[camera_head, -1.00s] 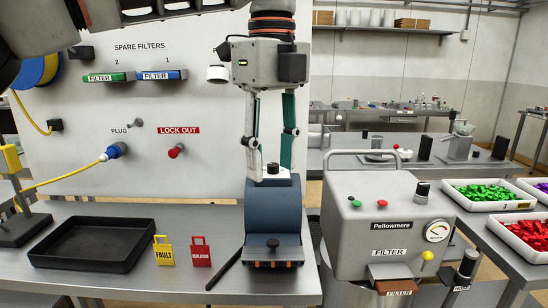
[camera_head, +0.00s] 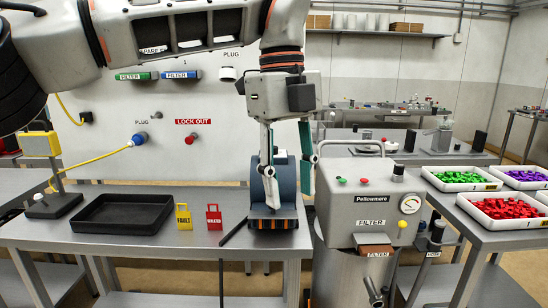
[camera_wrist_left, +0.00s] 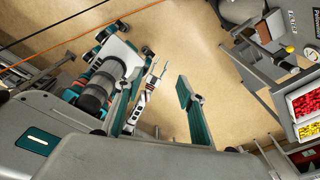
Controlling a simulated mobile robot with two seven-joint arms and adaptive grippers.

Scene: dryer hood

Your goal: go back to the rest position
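My left gripper (camera_head: 289,185) hangs pointing down in the head view, in front of the blue-grey rounded stand (camera_head: 284,205). Its two fingers are apart with nothing between them. In the left wrist view the open fingers (camera_wrist_left: 160,88) have only bare floor and part of another arm behind them. Whether the fingers touch the stand cannot be told from the head view. My left arm crosses the top left of the head view. A slim white and dark arm end (camera_wrist_left: 150,90) shows below in the left wrist view, probably my right gripper; its fingers are too small to judge.
The bench (camera_head: 170,240) holds a black tray (camera_head: 120,228), a yellow tag (camera_head: 184,217) and a red tag (camera_head: 214,217). The Pellowmere dryer (camera_head: 350,205) stands close right of my gripper. Trays of coloured parts (camera_head: 505,212) lie further right.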

